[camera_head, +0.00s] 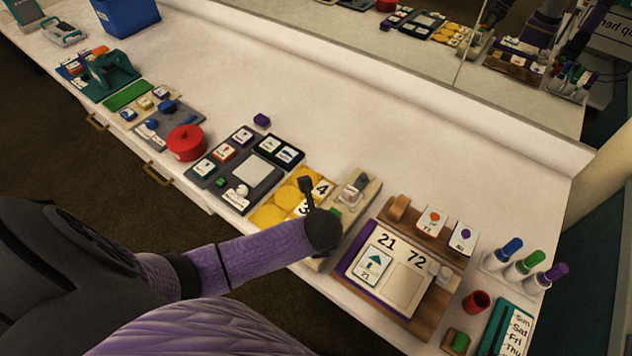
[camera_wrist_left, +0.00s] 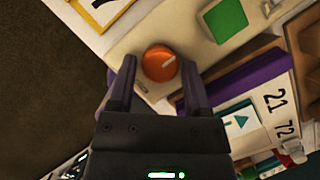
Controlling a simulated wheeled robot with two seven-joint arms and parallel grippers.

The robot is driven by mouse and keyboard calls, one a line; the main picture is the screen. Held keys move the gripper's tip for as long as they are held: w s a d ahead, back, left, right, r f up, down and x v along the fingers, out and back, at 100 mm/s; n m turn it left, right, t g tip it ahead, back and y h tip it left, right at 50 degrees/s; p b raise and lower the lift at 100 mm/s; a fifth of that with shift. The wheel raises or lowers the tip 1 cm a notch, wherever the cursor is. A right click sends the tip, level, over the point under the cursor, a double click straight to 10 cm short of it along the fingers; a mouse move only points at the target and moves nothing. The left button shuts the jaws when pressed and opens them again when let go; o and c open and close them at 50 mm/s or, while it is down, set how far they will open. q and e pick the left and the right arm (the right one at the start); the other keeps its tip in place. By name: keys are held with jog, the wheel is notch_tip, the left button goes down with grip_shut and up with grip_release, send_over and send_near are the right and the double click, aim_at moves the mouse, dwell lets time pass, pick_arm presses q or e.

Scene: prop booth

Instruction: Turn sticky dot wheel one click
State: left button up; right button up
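The sticky dot wheel looks to be the orange round dial (camera_wrist_left: 159,63) with a pale pointer line, on a beige panel (camera_wrist_left: 187,25) in the left wrist view. My left gripper (camera_wrist_left: 159,68) is open, with one dark finger on each side of the dial. I cannot tell whether either finger touches it. In the head view the beige device (camera_head: 364,205) stands between the yellow number discs and the wooden board; my left wrist hides its near end and the dial. My left gripper (camera_head: 306,188) shows there only as a small dark part. My right gripper is not in view.
Yellow discs with number cards (camera_head: 268,215) lie left of the device. A wooden board with cards and "21 72" (camera_head: 428,312) stands close on its right. A green square (camera_wrist_left: 226,20) sits beside the dial. The counter behind (camera_head: 350,120) is clear.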

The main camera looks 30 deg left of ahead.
pick_arm(q)
grip_shut()
jog(key=n+p, duration=0.1)
jog(key=n+g+p, duration=0.1)
jog(key=n, duration=0.1)
jog(key=shift+w+d+r+y+p, duration=0.1)
jog(key=shift+r+y+p, duration=0.05)
jog(key=shift+y+p, duration=0.2)
jog(key=shift+n+g+y+p, duration=0.3)
jog(key=shift+n+p, duration=0.2)
jog(key=shift+n, duration=0.4)
jog(key=shift+w+n+g+p, duration=0.1)
jog(key=shift+n+g+p, duration=0.25)
jog(key=shift+n, duration=0.55)
jog(key=n+g, duration=0.1)
jog(key=n, duration=0.3)
jog(key=shift+w+d+f+n+g, duration=0.1)
jog(key=shift+w+f+n+g, duration=0.1)
jog(key=shift+n+g, duration=0.15)
jog(key=n+g, duration=0.1)
jog(key=n, duration=0.2)
jog(key=shift+b, duration=0.3)
jog(key=shift+w+n+g+b, duration=0.15)
jog(key=shift+n+g+b, duration=0.4)
jog(key=shift+n, duration=1.1)
